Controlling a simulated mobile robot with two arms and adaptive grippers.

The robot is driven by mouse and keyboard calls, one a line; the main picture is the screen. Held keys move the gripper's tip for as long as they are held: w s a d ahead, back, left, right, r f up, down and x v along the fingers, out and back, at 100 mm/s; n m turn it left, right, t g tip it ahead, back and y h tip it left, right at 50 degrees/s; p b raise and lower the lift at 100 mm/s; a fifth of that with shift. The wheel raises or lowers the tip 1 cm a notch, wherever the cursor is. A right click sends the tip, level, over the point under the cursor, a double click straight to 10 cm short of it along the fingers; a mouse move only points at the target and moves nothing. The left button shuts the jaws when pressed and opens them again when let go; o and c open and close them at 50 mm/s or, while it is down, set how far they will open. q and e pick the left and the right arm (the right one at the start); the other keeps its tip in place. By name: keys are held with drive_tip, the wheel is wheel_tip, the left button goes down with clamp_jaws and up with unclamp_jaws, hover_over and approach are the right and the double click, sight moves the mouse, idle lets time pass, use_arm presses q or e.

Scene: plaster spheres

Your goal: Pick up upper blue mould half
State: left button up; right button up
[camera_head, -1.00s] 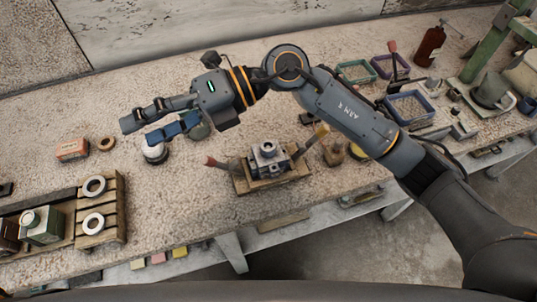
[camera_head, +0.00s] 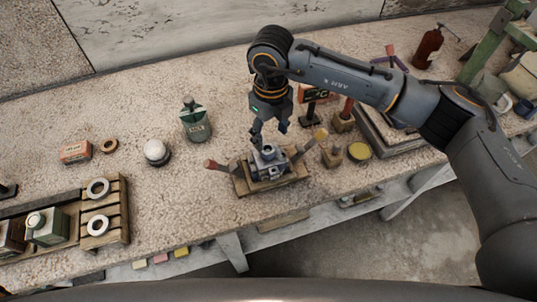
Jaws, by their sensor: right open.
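A grey-blue mould (camera_head: 268,165) with a round opening on top sits in a wooden cradle (camera_head: 244,187) near the front of the bench. The seam between its halves is too small to make out. Clamp handles stick out on both sides, a red-tipped one (camera_head: 213,165) on the left and a tan-tipped one (camera_head: 319,135) on the right. My right gripper (camera_head: 269,134) points down just above the mould, open and empty. The fingers overlap the mould's back edge in the picture, and I cannot tell whether they touch it. My left gripper is not in view.
A green bottle (camera_head: 196,121) and a white ball-like item (camera_head: 156,152) stand left of the mould. A wooden crate (camera_head: 121,225) with white rings is at front left. Small pots and a yellow-topped tin (camera_head: 359,151) stand close on the right.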

sight(269, 152)
drive_tip(key=shift+f, duration=0.3)
drive_tip(key=f+p, duration=0.2)
drive_tip(key=f, duration=0.1)
drive_tip(key=f+p, duration=0.1)
drive_tip(key=shift+s+a+f, duration=0.2)
drive_tip(key=shift+s+f, duration=0.15)
drive_tip(key=shift+f, duration=0.35)
clamp_jaws()
